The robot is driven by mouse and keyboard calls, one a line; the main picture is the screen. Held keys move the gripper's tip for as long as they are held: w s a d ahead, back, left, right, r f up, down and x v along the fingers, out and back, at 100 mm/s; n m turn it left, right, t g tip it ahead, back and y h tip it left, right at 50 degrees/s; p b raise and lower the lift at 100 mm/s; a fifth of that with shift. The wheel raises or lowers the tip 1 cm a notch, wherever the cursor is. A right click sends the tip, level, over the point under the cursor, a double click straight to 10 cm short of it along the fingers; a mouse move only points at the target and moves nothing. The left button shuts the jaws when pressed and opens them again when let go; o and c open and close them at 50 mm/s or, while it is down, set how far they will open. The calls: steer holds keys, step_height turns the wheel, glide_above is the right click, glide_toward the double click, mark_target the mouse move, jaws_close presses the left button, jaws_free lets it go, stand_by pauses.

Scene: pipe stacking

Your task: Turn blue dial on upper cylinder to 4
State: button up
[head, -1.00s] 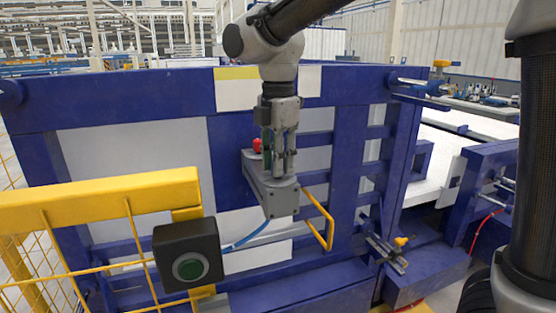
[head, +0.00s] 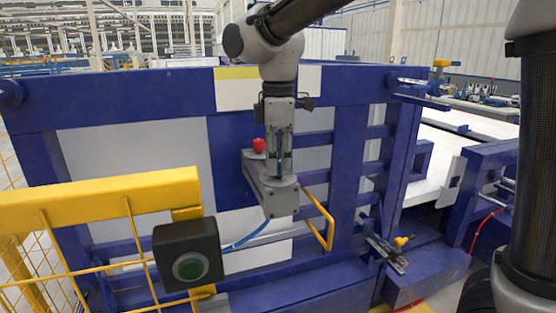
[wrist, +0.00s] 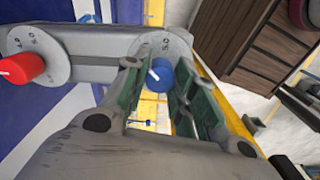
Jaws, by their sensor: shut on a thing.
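The blue dial (wrist: 161,76) shows in the wrist view on a round grey plate with printed figures, at one end of a grey housing (wrist: 95,42). A white mark is on the dial; the figure it points to cannot be made out. My gripper (wrist: 160,88) has its green-padded fingers on both sides of the dial, shut on it. In the head view my gripper (head: 279,172) points down onto the near end of the grey housing (head: 268,196). The blue dial is not clearly visible there.
A red dial (wrist: 22,68) sits on the housing's other end, also in the head view (head: 258,145). A blue frame (head: 348,180) stands behind. A yellow guard rail (head: 100,200) with a black button box (head: 188,252) is at front left. A yellow handle (head: 322,215) is right of the housing.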

stand_by(0.3)
steer(key=o, duration=1)
steer(key=shift+o, duration=0.2)
step_height(320, 180, up, 12)
steer(key=shift+m, duration=0.3)
